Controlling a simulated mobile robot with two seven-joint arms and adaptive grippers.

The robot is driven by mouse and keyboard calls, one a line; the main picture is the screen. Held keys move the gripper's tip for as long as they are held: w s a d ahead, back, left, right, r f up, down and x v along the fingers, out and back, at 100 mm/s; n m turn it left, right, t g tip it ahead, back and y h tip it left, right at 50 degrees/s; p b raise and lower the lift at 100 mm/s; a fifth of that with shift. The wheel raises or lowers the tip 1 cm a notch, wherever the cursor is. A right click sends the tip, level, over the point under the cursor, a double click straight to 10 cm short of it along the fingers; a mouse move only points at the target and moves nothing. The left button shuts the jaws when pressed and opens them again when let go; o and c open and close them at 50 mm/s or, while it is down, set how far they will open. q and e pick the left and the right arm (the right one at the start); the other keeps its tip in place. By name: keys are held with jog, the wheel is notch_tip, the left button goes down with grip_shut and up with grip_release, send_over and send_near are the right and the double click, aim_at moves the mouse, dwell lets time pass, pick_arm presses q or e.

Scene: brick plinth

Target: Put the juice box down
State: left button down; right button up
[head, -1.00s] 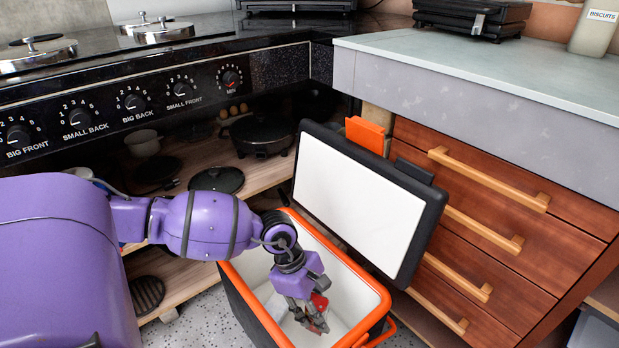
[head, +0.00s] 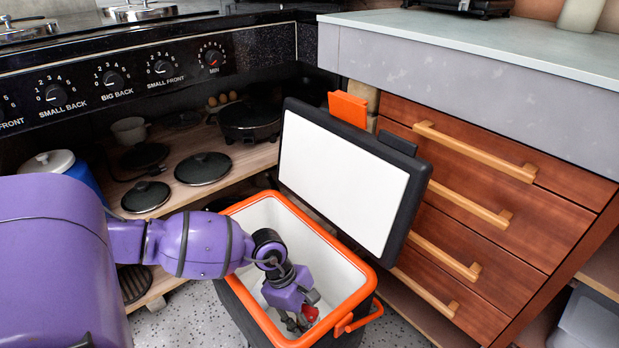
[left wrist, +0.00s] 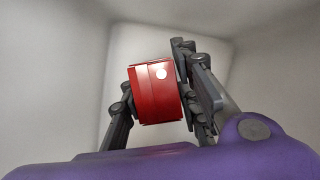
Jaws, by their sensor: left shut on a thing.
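A red juice box (left wrist: 156,92) is between the fingers of my left gripper (left wrist: 160,100) in the left wrist view, with a small white round spot on its top. In the head view only a small red part of the juice box (head: 310,314) shows beside my left gripper (head: 298,322). The gripper is shut on it and reaches down inside an open cooler (head: 362,290) with an orange rim and white inner walls. The bottom of the juice box is hidden, so I cannot tell whether it touches the cooler's floor. My right gripper is not in view.
The cooler's open lid (head: 345,178) stands up behind it, near wooden drawers (head: 470,200) with bar handles. Left of the cooler, a low shelf (head: 225,160) holds pans and lids. A blue pot with a white lid (head: 62,165) stands near my arm.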

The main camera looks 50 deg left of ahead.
pick_arm(q)
jog(key=shift+f, duration=0.6)
jog(key=shift+r, duration=0.1)
jog(key=c, duration=1.5)
grip_release()
jog(key=shift+f, duration=0.2)
jog(key=shift+o, duration=0.8)
